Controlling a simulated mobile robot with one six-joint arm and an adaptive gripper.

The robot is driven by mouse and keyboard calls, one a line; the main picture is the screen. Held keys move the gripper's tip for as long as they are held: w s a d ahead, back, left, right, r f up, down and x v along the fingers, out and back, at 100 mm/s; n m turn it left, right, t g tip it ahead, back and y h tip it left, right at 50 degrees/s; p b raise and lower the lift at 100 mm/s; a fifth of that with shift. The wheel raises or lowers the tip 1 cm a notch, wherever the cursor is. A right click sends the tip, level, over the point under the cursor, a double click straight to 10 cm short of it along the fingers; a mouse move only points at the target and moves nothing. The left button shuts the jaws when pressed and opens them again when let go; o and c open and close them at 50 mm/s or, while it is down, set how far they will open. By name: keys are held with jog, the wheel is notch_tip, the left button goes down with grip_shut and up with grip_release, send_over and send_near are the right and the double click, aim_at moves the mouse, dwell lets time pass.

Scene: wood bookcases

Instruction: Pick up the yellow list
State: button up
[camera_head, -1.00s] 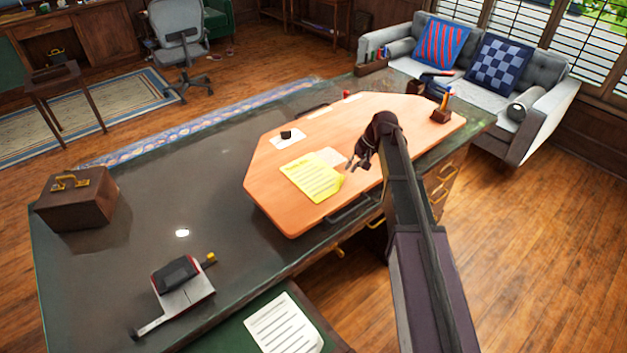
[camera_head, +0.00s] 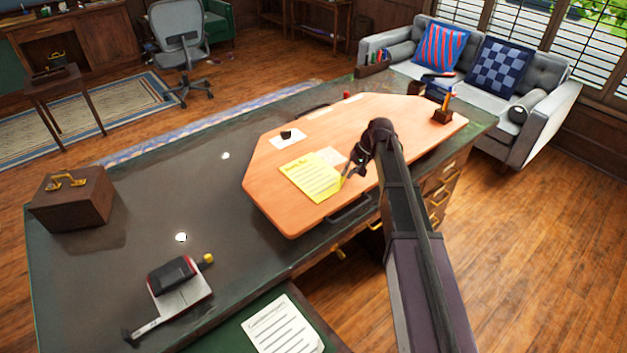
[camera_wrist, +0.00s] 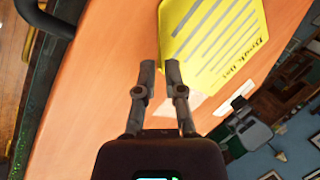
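The yellow list (camera_head: 311,182) lies on the orange board on the desk, with dark lines of writing on it. In the wrist view the yellow list (camera_wrist: 222,45) is just beyond the fingertips, at the upper right. My gripper (camera_head: 346,177) is at the right edge of the list in the head view. In the wrist view my gripper (camera_wrist: 160,66) has two fingers with a narrow gap between the tips and nothing seen in it. The right fingertip is very close to the list's edge; I cannot tell whether it touches.
The orange board (camera_head: 270,205) lies on the dark desk (camera_head: 130,255). A white paper with a small black item (camera_head: 287,136) lies behind the list. A brown box (camera_head: 72,199) and a stapler-like device (camera_head: 178,285) stand to the left.

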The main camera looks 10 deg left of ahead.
jog(key=shift+b+x, duration=0.75)
jog(key=shift+x, duration=0.4)
grip_shut()
jog(key=shift+r, duration=0.15)
notch_tip(320, 180, up, 3)
jog(key=p, duration=0.3)
jog(key=shift+r+p, duration=0.15)
jog(key=shift+p, duration=0.15)
jog(key=shift+s+r, duration=0.25)
jog(key=s+p, duration=0.1)
jog(key=s, duration=1.4)
jog(key=shift+s+r, duration=0.25)
jog(key=shift+r, duration=0.2)
